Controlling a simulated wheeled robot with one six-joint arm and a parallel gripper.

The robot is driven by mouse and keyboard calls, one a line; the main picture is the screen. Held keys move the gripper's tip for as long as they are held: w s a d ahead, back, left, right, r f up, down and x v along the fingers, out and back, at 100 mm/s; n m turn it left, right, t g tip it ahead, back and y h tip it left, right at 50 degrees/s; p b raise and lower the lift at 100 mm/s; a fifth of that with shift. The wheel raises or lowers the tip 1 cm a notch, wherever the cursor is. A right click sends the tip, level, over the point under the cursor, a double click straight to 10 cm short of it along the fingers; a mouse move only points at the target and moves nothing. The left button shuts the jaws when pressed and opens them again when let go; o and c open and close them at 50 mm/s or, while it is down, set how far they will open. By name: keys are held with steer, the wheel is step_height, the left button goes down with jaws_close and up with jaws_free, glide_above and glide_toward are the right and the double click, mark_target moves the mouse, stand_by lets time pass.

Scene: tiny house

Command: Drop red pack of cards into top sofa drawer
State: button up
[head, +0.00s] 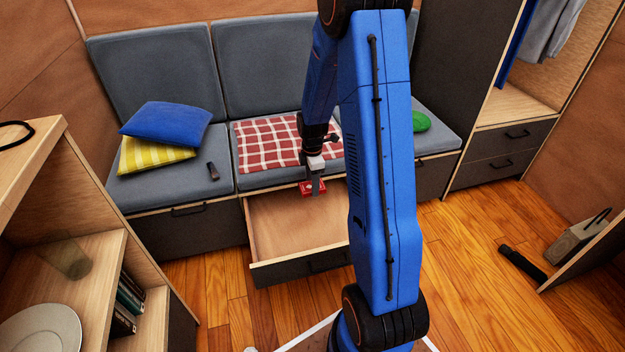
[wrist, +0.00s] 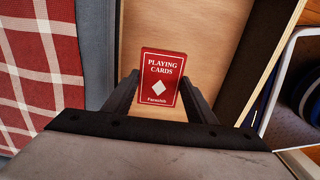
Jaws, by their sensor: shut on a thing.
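The red pack of playing cards (wrist: 161,78) is between the two fingers of my gripper (wrist: 160,88) in the wrist view. My gripper is shut on it. In the head view the red pack (head: 306,188) shows at my gripper (head: 314,186), over the back part of the open sofa drawer. The drawer (head: 290,225) is pulled out below the middle seat and looks empty, with its right part hidden behind my arm. In the wrist view the drawer's bare wooden floor (wrist: 215,35) lies beneath the pack.
A red checked cloth (head: 268,143) lies on the seat just behind the drawer. Blue (head: 166,125) and yellow (head: 152,154) cushions and a small dark object (head: 213,171) are on the left seat. A shelf unit (head: 100,265) stands at the front left.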

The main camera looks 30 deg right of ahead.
steer(key=shift+f, duration=2.3)
steer(key=o, duration=1.2)
steer(key=shift+c, duration=0.2)
step_height(320, 180, up, 17)
steer(key=shift+r, duration=0.2)
